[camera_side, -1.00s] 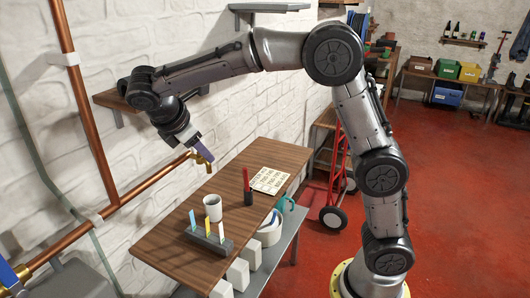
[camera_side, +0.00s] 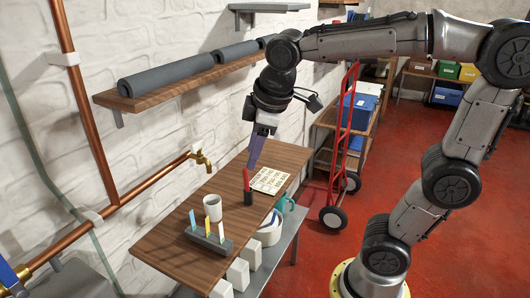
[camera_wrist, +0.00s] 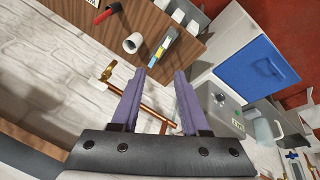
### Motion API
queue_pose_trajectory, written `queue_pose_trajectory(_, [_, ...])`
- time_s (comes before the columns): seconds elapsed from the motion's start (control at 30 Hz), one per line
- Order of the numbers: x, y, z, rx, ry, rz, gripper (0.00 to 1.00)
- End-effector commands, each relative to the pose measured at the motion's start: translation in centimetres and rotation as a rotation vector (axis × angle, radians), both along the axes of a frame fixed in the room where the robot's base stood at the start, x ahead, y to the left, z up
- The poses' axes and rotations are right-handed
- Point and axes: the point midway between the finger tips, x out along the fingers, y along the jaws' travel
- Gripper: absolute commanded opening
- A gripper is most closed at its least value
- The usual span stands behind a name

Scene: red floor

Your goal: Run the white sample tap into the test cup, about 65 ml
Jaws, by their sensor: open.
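A brass tap (camera_side: 203,160) sits at the end of a copper pipe along the wall; it also shows in the wrist view (camera_wrist: 108,73). My gripper (camera_side: 251,166), with purple fingers, is open and empty, above the bench and right of the tap.
A grey rack (camera_side: 208,240) with blue, yellow and white strips stands in front of the cup. A red-and-black upright item (camera_side: 247,188) and a printed card (camera_side: 270,181) are right of the cup. A wall shelf (camera_side: 190,83) with dark rolls is behind. Copper pipe (camera_side: 95,155) runs upright at left.

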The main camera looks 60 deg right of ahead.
Motion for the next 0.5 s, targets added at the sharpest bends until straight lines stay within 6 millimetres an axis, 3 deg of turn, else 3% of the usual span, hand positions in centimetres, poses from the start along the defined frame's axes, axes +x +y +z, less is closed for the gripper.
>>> queue_pose_trajectory(0.2, [-2.1,0.3,0.2,0.105,-0.091,-0.104,0.45])
queue_pose_trajectory(0.5, [-2.9,0.5,0.2,0.157,-0.134,-0.155,0.45])
